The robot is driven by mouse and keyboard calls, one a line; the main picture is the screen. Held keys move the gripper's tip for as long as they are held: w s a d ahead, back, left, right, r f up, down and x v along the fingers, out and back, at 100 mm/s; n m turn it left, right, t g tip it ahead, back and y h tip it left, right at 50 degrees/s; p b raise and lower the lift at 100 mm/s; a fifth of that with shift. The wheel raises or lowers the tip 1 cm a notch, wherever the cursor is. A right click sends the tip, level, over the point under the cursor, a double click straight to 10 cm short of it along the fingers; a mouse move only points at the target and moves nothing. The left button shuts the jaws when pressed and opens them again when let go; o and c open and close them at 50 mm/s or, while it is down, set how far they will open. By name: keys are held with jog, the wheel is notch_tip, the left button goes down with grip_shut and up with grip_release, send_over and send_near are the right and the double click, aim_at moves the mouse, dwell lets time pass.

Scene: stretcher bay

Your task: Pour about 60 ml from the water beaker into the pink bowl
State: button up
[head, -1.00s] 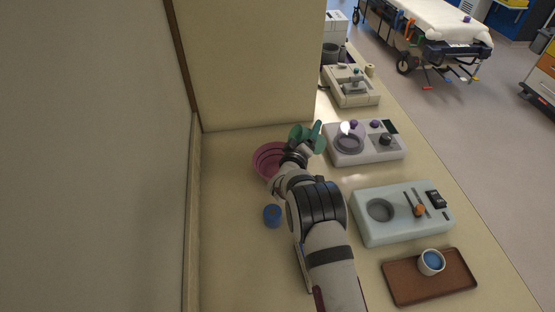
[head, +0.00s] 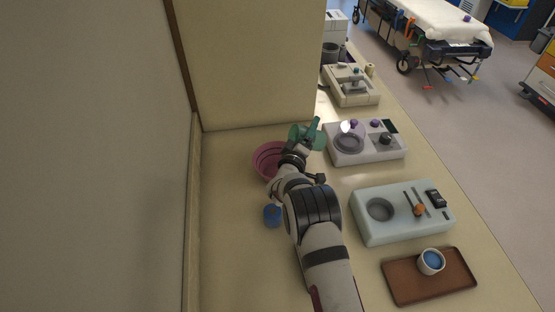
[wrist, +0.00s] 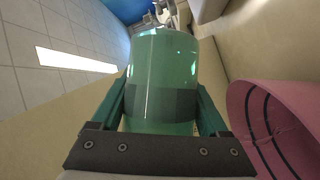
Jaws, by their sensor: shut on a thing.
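A translucent green beaker (wrist: 165,75) fills the middle of the wrist view, between the two green fingers of my gripper (wrist: 160,110). My gripper is shut on it. In the head view the beaker and my gripper (head: 305,138) are small and partly overlap, just right of the pink bowl (head: 264,158). The pink bowl has dark rings and also shows at the right of the wrist view (wrist: 285,115), beside the beaker. The beaker looks tilted in the wrist view. I cannot make out a stream of water or the level in the bowl.
A small blue cup (head: 271,215) stands on the counter left of my arm. To the right are a white device (head: 365,155), a pale green device (head: 400,230) and a brown tray (head: 405,285) with a white cup (head: 431,262) of blue contents. A wall panel stands behind the bowl.

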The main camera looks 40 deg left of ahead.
jog(key=shift+s+f+n+t, duration=0.1)
jog(key=shift+f+n+t, duration=0.1)
jog(key=shift+n+t, duration=0.25)
dwell(1.1)
jog(key=shift+s+a+r+n+p, duration=0.3)
jog(key=shift+s+a+n+p, duration=0.2)
jog(key=shift+n, duration=0.15)
dwell(0.4)
jog(key=m, duration=0.1)
jog(key=w+d+m+g, duration=0.1)
jog(key=shift+w+r+m, duration=0.2)
jog(key=shift+m, duration=0.1)
jog(key=shift+f+m+g, duration=0.55)
jog(key=shift+f+m, duration=0.1)
jog(key=shift+m, duration=0.05)
jog(key=shift+f+m, duration=0.3)
jog(key=shift+m, duration=0.1)
jog(key=shift+f+m+g, duration=0.1)
jog(key=shift+m+g, duration=0.4)
jog(key=shift+g, duration=0.2)
jog(key=shift+d, duration=0.1)
